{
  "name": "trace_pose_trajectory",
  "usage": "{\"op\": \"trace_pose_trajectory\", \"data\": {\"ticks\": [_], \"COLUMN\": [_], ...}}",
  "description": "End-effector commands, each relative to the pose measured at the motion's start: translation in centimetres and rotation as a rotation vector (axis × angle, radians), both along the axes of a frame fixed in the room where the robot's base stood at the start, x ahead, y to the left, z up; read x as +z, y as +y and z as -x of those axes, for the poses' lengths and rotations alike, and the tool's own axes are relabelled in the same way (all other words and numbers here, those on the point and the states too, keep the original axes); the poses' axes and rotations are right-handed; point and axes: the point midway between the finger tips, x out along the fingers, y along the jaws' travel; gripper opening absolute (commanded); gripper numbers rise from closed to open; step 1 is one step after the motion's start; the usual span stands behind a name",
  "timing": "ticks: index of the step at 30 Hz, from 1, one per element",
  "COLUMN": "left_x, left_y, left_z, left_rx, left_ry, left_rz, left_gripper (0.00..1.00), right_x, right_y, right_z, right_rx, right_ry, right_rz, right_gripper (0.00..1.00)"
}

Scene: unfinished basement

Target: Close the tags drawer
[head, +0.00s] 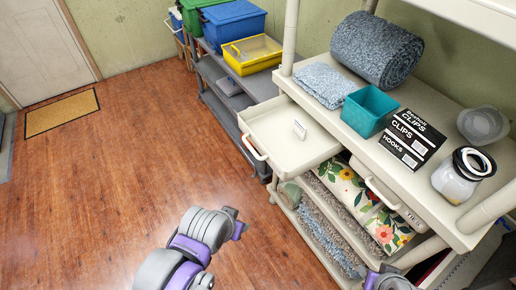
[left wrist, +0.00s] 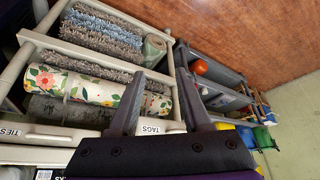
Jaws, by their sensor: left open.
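The tags drawer (head: 286,139) is pulled out of the cream shelf unit in the head view, left of the ties drawer. A small white item lies in it, and its front has a pale and red handle (head: 255,148). In the left wrist view the drawer's front with the TAGS label (left wrist: 150,128) shows beyond my fingers. My left gripper (left wrist: 161,75) is open and empty. In the head view my left arm (head: 205,230) is in front of the drawer, lower and over the floor, apart from it.
The ties drawer (head: 388,207) is shut. The top shelf bears a rolled carpet (head: 377,50), a teal bin (head: 368,110), a clips box (head: 412,138) and a jar (head: 463,177). A floral roll (head: 350,190) lies below.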

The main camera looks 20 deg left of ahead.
Motion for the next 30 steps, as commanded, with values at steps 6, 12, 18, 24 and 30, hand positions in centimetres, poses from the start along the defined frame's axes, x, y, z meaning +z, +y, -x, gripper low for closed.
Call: {"op": "trace_pose_trajectory", "data": {"ticks": [6, 12, 18, 24, 30], "left_x": [1.1, 4.3, 8.0, 10.7, 11.1], "left_y": [1.0, 4.2, 9.3, 13.5, 14.4], "left_z": [-1.4, -5.8, -10.4, -13.0, -13.8], "left_rx": [0.248, 0.958, 1.654, 2.058, 2.162], "left_ry": [0.038, 0.146, 0.285, 0.413, 0.461], "left_rz": [0.150, 0.586, 1.039, 1.334, 1.413], "left_gripper": [0.07, 0.00, 0.00, 0.00, 0.00], "right_x": [-0.1, -0.5, -0.8, -1.0, -1.1], "right_y": [0.0, 0.0, 0.0, 0.0, 0.0], "right_z": [0.0, 0.2, 0.2, 0.3, 0.3], "right_rx": [0.000, 0.000, 0.000, 0.000, 0.000], "right_ry": [0.001, 0.003, 0.005, 0.006, 0.006], "right_rz": [0.000, 0.000, 0.000, 0.000, 0.000], "right_gripper": [0.44, 0.44, 0.44, 0.44, 0.44]}}
